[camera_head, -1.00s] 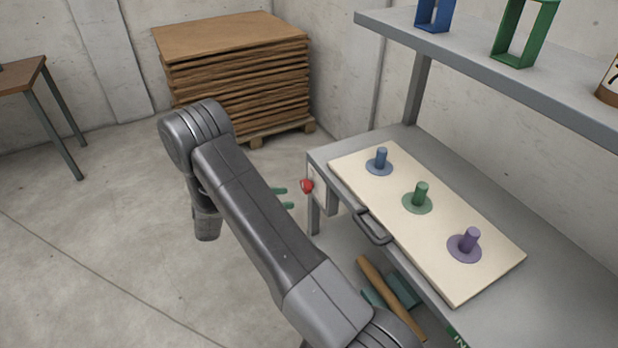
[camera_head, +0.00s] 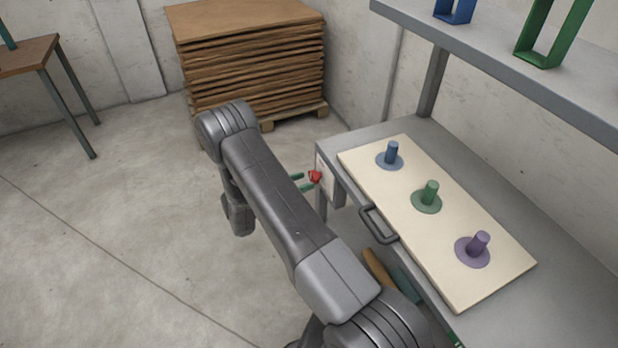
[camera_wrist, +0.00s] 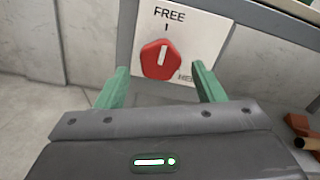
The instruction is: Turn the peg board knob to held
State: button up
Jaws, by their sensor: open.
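The red knob (camera_wrist: 160,60) is on a white plate (camera_wrist: 205,38) fixed to the bench end. Its white pointer line points up at the "FREE" mark. A second label at the plate's lower right is partly hidden by my right finger. In the head view the knob (camera_head: 315,177) is at the bench's near left corner. My gripper (camera_wrist: 160,68) is open, its green fingers on either side of the knob; I cannot tell whether they touch it. In the head view my gripper (camera_head: 305,182) reaches the knob from the left. The cream peg board (camera_head: 400,220) lies on the bench.
The board carries blue (camera_head: 391,153), green (camera_head: 430,193) and purple (camera_head: 478,244) pegs. A dark handle (camera_head: 378,222) sticks out at its front edge. A shelf (camera_head: 500,65) overhangs the bench. Stacked brown sheets (camera_head: 250,60) stand behind.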

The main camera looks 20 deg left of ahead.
aim_at(311, 179)
jog(key=shift+x, duration=1.5)
jog(key=shift+c, duration=0.2)
jog(key=c, duration=0.9)
